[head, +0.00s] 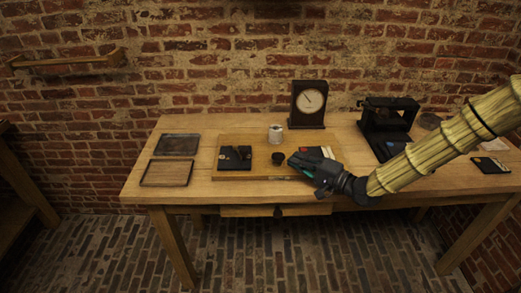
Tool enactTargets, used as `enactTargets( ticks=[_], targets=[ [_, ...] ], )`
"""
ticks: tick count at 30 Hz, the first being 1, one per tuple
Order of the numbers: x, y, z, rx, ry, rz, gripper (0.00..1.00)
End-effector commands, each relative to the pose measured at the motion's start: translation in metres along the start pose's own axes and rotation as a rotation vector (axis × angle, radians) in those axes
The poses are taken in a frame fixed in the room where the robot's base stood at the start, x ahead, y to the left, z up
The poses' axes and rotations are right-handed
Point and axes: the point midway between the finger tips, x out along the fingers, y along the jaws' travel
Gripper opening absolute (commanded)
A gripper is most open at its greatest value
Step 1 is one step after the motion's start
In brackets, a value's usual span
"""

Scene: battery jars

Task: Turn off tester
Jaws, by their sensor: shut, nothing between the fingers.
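My gripper (297,164) is black and shut with nothing in it, over the right part of a wooden board (255,144) on the table. It partly hides a dark block with red and white markings (318,152) behind it. A bit of green shows at the gripper; I cannot tell what it belongs to. A black block with an upright part (235,158) sits at the board's left. Which thing is the tester is not clear. A dark-cased dial instrument (308,104) stands at the back, its pale face forward. No switch position can be made out.
A whitish jar (275,133) and a small black cup (278,158) stand on the board. Two trays, one dark (178,144) and one wooden (167,173), lie at left. A black frame-like device (388,122) stands at right, near my arm. Table room between trays and board is clear.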

Motion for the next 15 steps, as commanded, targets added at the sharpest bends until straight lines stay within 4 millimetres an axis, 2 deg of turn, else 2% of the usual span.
enactTargets(
  ticks=[7,15],
  targets=[
    [0.015,0.001,0.001,0.000,-0.002,0.002,0.00],
    [0.059,0.000,0.002,-0.001,-0.004,0.003,0.00]
  ],
)
